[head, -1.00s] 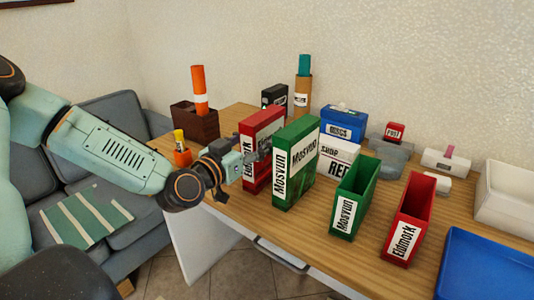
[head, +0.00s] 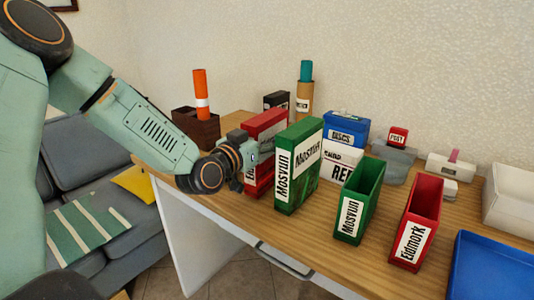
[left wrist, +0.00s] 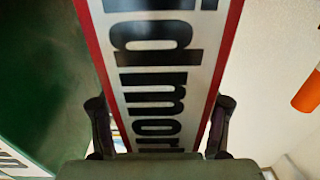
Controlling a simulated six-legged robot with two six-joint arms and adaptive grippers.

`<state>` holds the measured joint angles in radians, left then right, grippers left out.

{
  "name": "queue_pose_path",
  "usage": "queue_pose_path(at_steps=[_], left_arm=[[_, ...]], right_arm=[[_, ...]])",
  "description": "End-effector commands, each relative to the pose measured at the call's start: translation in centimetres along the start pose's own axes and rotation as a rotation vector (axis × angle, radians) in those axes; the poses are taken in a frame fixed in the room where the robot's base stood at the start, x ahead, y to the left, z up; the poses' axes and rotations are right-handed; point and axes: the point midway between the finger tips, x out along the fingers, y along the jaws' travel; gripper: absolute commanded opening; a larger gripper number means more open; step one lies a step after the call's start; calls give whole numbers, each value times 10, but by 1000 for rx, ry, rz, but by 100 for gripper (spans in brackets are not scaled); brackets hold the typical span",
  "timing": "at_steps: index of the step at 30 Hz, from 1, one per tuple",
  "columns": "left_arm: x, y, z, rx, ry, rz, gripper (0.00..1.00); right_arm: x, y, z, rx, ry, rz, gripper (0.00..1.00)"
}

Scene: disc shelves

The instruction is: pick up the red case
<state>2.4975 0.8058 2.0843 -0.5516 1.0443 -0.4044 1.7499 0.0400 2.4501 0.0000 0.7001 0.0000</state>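A tall red case (head: 268,122) stands on the wooden table, left of and partly behind a tall green case (head: 300,160). Its white label reads "Eidmork". My left gripper (head: 238,170) is at the label side of the red case, level with its lower half. In the left wrist view, the red case (left wrist: 155,70) lies between the two fingers of my left gripper (left wrist: 160,122), one at each side edge. Whether the fingers press on it or only stand around it, I cannot tell. My right gripper is not in view.
A green open holder (head: 362,200) and a red open holder (head: 416,225) stand at the front right. A blue tray (head: 490,265) is at the right corner. Behind stand a blue box (head: 345,122), a white box (head: 340,162) and a dark brown box (head: 205,130) with an orange cylinder (head: 200,85).

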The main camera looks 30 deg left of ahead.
Motion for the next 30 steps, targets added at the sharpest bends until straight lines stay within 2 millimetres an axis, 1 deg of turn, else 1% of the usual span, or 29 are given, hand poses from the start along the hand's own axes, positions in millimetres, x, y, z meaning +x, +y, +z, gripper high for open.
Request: queue_pose_path(at_steps=[1, 2, 22, 30], left_arm=[[0, 0, 0, 0, 0, 0, 60], [0, 0, 0, 0, 0, 0, 58], [0, 0, 1, 0, -1, 0, 1], [0, 0, 0, 0, 0, 0, 0]], right_arm=[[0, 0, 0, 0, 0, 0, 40], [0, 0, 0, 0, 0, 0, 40], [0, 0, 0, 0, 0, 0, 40], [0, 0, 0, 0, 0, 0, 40]])
